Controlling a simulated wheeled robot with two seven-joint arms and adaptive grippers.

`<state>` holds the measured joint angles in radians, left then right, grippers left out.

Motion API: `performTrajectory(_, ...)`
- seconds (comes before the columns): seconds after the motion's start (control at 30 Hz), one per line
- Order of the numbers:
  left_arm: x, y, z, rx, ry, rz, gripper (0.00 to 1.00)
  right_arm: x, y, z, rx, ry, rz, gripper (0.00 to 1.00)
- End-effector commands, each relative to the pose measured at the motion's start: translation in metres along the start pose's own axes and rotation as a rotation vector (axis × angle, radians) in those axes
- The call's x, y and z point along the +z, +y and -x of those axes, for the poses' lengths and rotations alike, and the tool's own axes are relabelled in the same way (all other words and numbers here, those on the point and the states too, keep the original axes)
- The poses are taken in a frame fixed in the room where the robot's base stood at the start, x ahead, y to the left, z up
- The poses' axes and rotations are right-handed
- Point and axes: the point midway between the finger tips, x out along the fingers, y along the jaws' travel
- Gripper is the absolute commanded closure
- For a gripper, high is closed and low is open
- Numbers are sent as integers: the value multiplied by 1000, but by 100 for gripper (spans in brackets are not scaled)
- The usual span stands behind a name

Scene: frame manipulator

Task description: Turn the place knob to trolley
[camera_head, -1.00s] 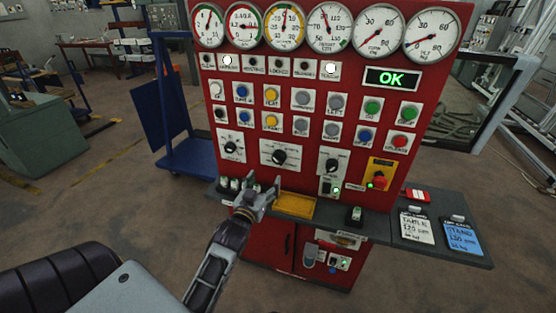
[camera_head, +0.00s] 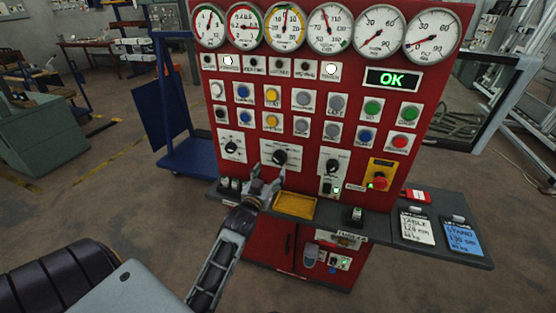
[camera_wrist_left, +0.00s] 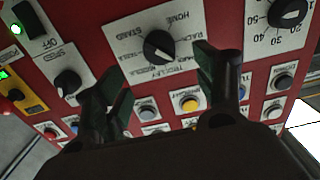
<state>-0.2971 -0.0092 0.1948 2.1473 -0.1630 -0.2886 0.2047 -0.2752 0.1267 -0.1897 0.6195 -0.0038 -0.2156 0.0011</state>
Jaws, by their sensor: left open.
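The place knob (camera_head: 280,157) is a black knob on a white plate in the lower middle of the red panel. In the left wrist view the knob (camera_wrist_left: 159,46) shows close up, ringed by labels such as HOME, RACK, TROLLEY and STAND. My left gripper (camera_head: 268,178) is open and empty, just below and in front of the knob plate. In the left wrist view its two dark fingers (camera_wrist_left: 160,80) stand apart, with the knob beyond the gap between them, not touched. My right gripper is not in view.
Other knobs (camera_head: 231,147) and (camera_head: 332,166) flank the place knob, with button rows above. A grey shelf (camera_head: 375,228) with a yellow tray (camera_head: 295,205) juts out below. A red emergency button (camera_head: 379,182) sits at right. The green display (camera_head: 392,79) reads OK.

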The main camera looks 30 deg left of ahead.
Motion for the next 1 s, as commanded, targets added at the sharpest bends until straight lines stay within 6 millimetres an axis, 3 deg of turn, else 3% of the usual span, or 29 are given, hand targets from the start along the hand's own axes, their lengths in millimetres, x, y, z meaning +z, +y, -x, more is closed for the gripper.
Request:
performTrajectory(0.53,-1,0,-45,0,1,0,30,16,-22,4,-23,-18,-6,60)
performTrajectory(1.0,0,0,-82,0,0,0,30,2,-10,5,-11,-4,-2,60)
